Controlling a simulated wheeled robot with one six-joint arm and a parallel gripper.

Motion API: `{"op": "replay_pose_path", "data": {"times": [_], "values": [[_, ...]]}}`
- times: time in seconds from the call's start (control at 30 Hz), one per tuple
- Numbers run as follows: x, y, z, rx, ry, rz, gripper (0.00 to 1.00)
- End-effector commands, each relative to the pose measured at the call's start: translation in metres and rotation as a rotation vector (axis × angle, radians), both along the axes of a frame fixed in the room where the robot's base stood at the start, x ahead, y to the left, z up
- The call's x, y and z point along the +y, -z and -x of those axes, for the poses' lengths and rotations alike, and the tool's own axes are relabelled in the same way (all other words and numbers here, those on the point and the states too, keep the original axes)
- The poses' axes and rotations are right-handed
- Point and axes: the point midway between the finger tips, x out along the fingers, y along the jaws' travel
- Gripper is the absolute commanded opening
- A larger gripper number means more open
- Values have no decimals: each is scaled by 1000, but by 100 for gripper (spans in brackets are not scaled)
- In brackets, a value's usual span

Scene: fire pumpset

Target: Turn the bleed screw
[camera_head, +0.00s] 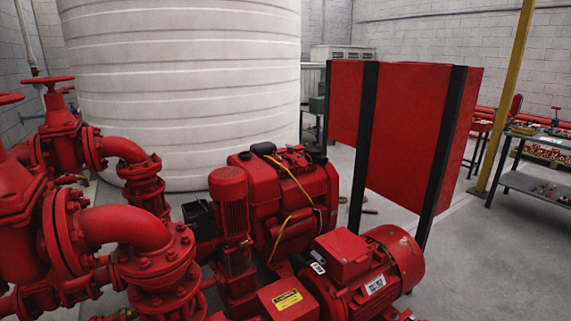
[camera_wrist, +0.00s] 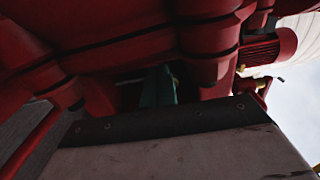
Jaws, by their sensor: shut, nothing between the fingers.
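I cannot make out the bleed screw in either view. In the head view, the red pumpset shows a vertical ribbed pump motor (camera_head: 232,200), a large red engine block (camera_head: 300,190) and a horizontal red motor (camera_head: 375,270). The wrist view is dark and close to red pipework (camera_wrist: 120,50), with a ribbed red cylinder (camera_wrist: 268,48) at the upper right. Small yellowish fittings (camera_wrist: 262,82) show below that cylinder, too small to identify. A green part (camera_wrist: 158,88) sits in shadow at the middle. My gripper does not show in either view.
A dark bolted rail (camera_wrist: 160,122) and a grey slab (camera_wrist: 180,155) fill the lower wrist view. In the head view, red flanged pipes (camera_head: 130,235) crowd the left, a white tank (camera_head: 185,90) stands behind, and a red panel (camera_head: 405,130) stands right. Bare floor (camera_head: 480,260) lies right.

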Motion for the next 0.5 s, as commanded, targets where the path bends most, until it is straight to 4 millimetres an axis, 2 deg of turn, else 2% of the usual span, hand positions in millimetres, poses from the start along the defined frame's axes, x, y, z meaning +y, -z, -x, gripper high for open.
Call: {"op": "replay_pose_path", "data": {"times": [0.17, 0.5], "values": [[3, 2, 5, 2, -2, 1, 0], [-16, 2, 39, 1, -6, 2, 0]]}}
